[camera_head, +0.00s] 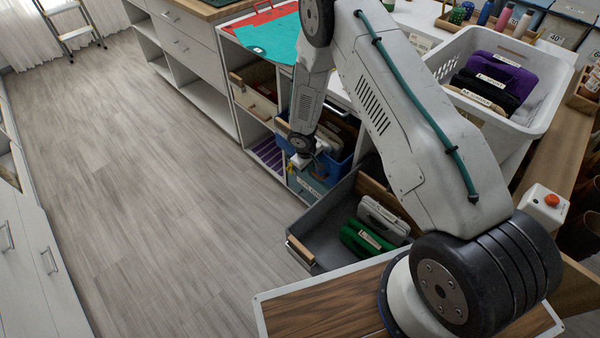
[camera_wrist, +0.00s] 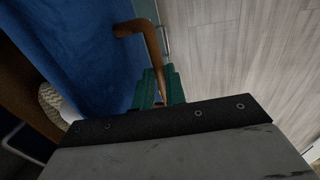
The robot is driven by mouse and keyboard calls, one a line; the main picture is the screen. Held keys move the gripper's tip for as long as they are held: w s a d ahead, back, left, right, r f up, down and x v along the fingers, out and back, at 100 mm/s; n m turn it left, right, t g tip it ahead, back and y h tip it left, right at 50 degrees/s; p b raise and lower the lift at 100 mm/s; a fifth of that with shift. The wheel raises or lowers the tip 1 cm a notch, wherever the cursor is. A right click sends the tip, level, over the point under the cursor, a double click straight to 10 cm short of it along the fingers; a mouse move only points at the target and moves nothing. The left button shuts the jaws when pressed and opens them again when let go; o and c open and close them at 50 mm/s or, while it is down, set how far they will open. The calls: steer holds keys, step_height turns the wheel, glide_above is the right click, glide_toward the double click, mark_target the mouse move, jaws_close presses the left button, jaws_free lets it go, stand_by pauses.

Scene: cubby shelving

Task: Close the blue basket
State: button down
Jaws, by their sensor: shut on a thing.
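The blue basket (camera_head: 337,170) sits in a cubby of the shelving in the head view, partly behind my arm, with some items inside. It appears to stick out past the cubby front. In the wrist view its blue wall (camera_wrist: 75,50) fills the left side, with a brown curved handle (camera_wrist: 148,40) on it. My gripper (camera_head: 299,161) is at the basket's front. In the wrist view my gripper's teal fingers (camera_wrist: 158,95) are shut on the lower end of the brown handle; the exact contact is partly hidden by the gripper body.
A grey drawer (camera_head: 325,217) with green and grey cases stands pulled out nearer to me. A white basket (camera_head: 548,70) sits on the counter at right. Wood-look floor (camera_head: 150,180) to the left is clear. A wooden box (camera_head: 255,92) is in a farther cubby.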

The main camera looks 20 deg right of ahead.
steer(key=shift+w+d, duration=0.4)
steer(key=shift+d, duration=0.3)
steer(key=c, duration=1.5)
jaws_free()
steer(key=shift+o, duration=0.2)
steer(key=r, duration=0.2)
steer(key=a+r, duration=0.1)
steer(key=r, duration=0.4)
steer(key=shift+s+a+r, duration=0.15)
steer(key=shift+s+r, duration=0.2)
steer(key=shift+s, duration=0.05)
